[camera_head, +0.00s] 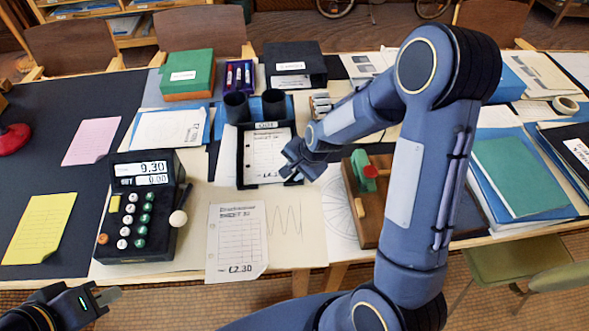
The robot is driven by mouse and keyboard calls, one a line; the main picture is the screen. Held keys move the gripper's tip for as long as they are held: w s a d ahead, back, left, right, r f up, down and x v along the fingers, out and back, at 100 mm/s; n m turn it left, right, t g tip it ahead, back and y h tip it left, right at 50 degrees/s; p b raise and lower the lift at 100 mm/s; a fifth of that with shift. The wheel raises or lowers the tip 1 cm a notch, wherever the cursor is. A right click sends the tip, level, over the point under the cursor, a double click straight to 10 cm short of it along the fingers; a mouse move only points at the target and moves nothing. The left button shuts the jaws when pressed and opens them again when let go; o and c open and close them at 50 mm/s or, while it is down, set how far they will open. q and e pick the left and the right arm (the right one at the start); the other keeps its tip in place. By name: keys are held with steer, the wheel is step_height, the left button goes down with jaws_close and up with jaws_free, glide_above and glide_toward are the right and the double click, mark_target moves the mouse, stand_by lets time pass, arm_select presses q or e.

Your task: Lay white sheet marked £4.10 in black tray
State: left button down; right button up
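A white sheet with a printed grid (267,154) lies in the black tray (240,172). The foot of this sheet has a figure starting with £, partly covered, so I cannot read it fully. My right gripper (297,170) is low over the tray's front right corner, at the sheet's lower right edge. Its fingertips are small and dark, and I cannot tell whether they grip the sheet. My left gripper (100,292) is at the bottom left, in front of the table edge, with its fingers apart and nothing between them.
A white sheet marked £2.30 (237,240) lies at the front edge. A black adding machine (142,210) reading 9.30 stands left of the tray. Two dark cups (238,107) stand behind the tray. A wooden block with a green and red device (368,190) stands to the right.

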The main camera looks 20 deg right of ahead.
steer(key=p+v, duration=0.1)
steer(key=v, duration=0.7)
stand_by(0.6)
steer(key=s+a+r+n, duration=0.1)
steer(key=s+r+n, duration=0.4)
steer(key=s, duration=0.5)
steer(key=s+r+n+t+y+p, duration=0.1)
steer(key=s+r+n, duration=0.4)
steer(key=s+r, duration=0.3)
steer(key=s, duration=0.3)
steer(key=shift+s+a+p, duration=0.3)
steer(key=shift+s+a, duration=0.05)
steer(key=shift+a, duration=0.05)
steer(key=shift+r, duration=0.1)
